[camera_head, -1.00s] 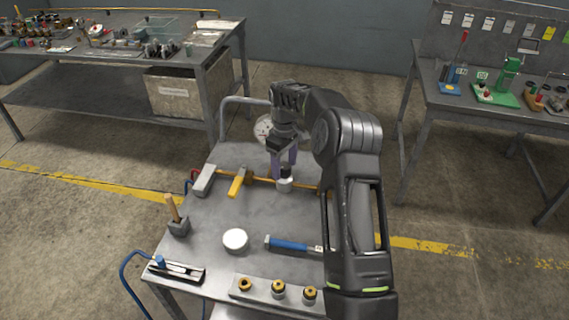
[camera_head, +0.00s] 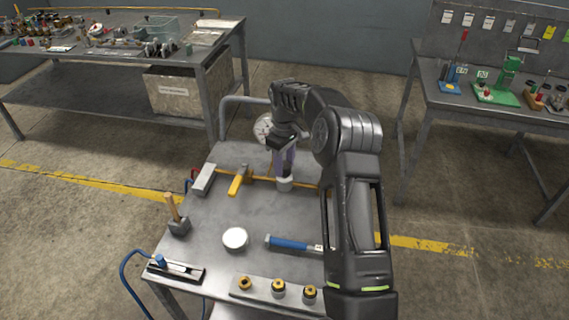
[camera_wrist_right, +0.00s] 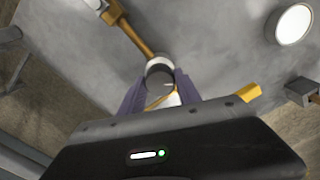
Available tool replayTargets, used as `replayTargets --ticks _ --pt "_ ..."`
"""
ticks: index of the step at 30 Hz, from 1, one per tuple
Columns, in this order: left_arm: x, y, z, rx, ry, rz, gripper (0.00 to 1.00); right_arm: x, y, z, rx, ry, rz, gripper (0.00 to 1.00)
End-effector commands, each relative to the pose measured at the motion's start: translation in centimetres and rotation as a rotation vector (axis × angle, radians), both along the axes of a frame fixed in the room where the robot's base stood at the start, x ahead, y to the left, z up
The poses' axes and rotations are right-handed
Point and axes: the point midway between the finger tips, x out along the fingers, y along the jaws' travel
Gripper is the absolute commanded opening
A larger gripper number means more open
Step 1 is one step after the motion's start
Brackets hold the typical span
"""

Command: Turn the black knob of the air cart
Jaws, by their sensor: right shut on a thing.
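The air cart (camera_head: 205,245) has a grey top with a brass pipe (camera_head: 262,181) along its back part. A pale valve body (camera_head: 284,185) sits on that pipe. My right gripper (camera_head: 285,166) points down over the valve body, its purple fingers shut on the black knob. The knob is hidden by the fingers in the head view. In the right wrist view the fingers (camera_wrist_right: 161,90) stand on both sides of the round valve part, and the brass pipe (camera_wrist_right: 130,35) leads away from it. My left gripper is in neither view.
A yellow lever (camera_head: 239,181) and a grey block (camera_head: 204,179) stand left of the valve. A gauge (camera_head: 263,129) is behind. Workbenches stand back left and right.

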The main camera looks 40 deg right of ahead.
Motion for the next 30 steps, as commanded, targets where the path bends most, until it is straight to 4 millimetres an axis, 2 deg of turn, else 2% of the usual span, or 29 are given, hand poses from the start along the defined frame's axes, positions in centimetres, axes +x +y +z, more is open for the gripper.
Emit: replayTargets --ticks 6,12,20,21,28,30 --pt "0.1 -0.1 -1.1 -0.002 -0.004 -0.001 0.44 0.1 0.0 -0.2 -0.002 0.001 -0.215 0.00" --pt "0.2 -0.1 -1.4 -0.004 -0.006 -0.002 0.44 0.0 0.0 0.0 -0.001 0.000 -0.420 0.00" --pt "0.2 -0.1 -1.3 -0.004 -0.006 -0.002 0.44 0.0 0.0 0.0 0.000 0.000 -0.436 0.00" --pt "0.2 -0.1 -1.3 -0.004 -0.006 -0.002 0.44 0.0 0.0 0.0 0.000 0.000 -0.435 0.40" --pt "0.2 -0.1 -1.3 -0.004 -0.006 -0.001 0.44 0.0 0.0 0.0 0.000 0.000 -0.434 0.59" --pt "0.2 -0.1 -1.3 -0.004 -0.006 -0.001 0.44 0.0 0.0 0.0 0.000 0.000 -0.434 0.61"
